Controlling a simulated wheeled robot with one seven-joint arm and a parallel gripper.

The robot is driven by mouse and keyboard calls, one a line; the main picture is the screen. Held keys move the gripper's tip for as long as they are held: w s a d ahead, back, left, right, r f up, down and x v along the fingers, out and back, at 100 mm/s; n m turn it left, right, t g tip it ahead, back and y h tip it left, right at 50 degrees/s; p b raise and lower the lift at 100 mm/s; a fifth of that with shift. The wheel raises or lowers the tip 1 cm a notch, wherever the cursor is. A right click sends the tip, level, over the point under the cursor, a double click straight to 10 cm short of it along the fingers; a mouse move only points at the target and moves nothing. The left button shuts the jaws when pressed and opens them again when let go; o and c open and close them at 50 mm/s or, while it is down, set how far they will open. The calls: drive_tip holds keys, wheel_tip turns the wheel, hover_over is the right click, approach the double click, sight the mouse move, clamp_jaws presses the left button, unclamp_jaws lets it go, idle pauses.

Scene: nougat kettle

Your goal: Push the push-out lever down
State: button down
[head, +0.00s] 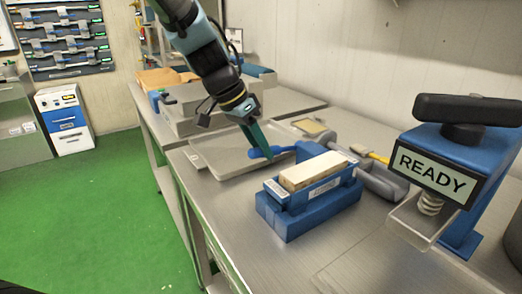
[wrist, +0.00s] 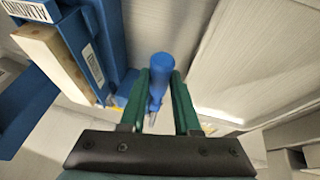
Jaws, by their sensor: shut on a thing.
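The push-out lever (head: 284,149) has a blue grip and sticks out to the left from behind the blue mould block (head: 300,213). Its rounded blue grip also shows in the wrist view (wrist: 161,68), between my two green fingers. My gripper (head: 266,156) points down and is shut on the lever's grip near its end. The mould (wrist: 84,40) is to the left in the wrist view and holds a pale, flat bar (head: 317,171). The lever's joint with the mould is hard to make out.
A flat grey tray (head: 215,158) lies behind and left of the lever. A blue press (head: 460,150) with a black handle and a "READY" sign stands at the right. A grey tool with a yellow part (head: 378,178) lies behind the mould. The bench front is clear.

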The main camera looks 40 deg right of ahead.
drive_tip(key=shift+w+a+f+h+b, duration=0.15)
drive_tip(key=shift+f+h+b, duration=0.55)
drive_tip(key=shift+b, duration=1.85)
drive_tip(key=shift+f+b, duration=0.2)
drive_tip(key=shift+b, duration=0.75)
drive_tip(key=shift+a+r, duration=0.1)
drive_tip(key=shift+r, duration=0.05)
drive_tip(key=c, duration=0.6)
unclamp_jaws()
drive_tip(key=v, duration=1)
drive_tip(key=shift+a+r, duration=0.2)
drive_tip(key=shift+r, duration=0.15)
